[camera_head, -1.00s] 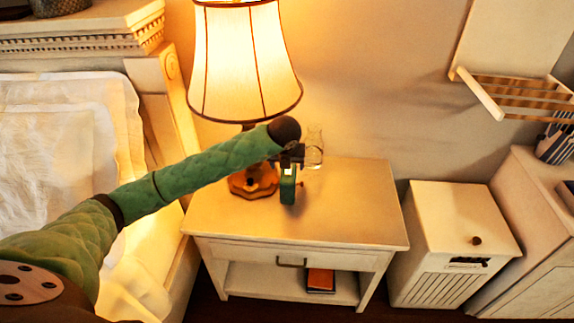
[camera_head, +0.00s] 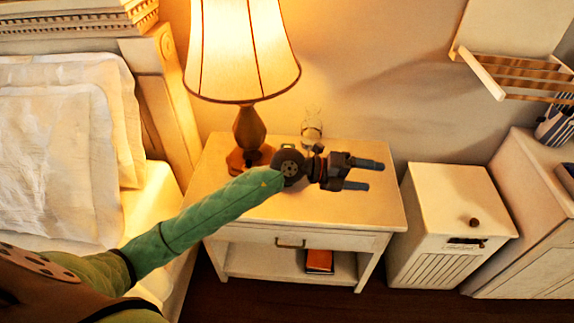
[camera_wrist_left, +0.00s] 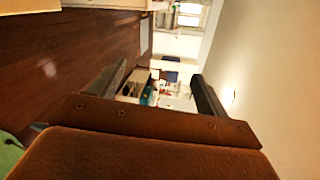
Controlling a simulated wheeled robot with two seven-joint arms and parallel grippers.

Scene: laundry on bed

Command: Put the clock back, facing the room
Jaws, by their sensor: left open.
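My left gripper (camera_head: 365,175) is open and empty above the nightstand (camera_head: 380,222), its fingers pointing right. In the left wrist view nothing is between its fingers (camera_wrist_left: 160,88). A small green piece, apparently the top of the clock (camera_head: 287,146), shows just behind my left wrist on the nightstand. The rest of it is hidden by my arm, so I cannot tell which way its face points. My right gripper is not in view.
A lit lamp (camera_head: 250,130) stands at the nightstand's left, with a clear glass carafe (camera_head: 311,127) at the back. The nightstand's right part is clear. An orange book (camera_head: 319,261) lies on the lower shelf. A white cabinet (camera_head: 450,215) stands to the right.

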